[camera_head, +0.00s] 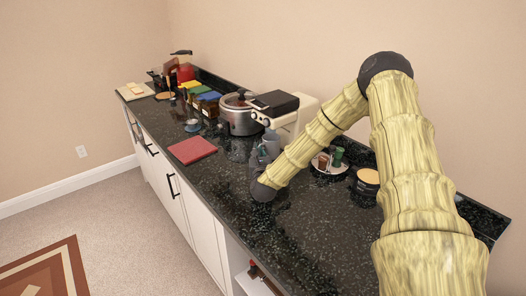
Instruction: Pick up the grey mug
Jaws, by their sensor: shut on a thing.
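The grey mug (272,143) is on the dark counter in front of the white coffee machine, partly hidden by my gripper and arm. My gripper (263,152) reaches toward the back of the counter from the low wrist joint and is shut on the mug. The fingertips are small and partly hidden here. I cannot tell whether the mug's base touches the counter.
The coffee machine (295,114) and a silver pot (238,117) stand close behind. A red board (192,150) lies to the left. A plate with small items (330,164) and a round tub (368,178) are right of my forearm. The front counter is clear.

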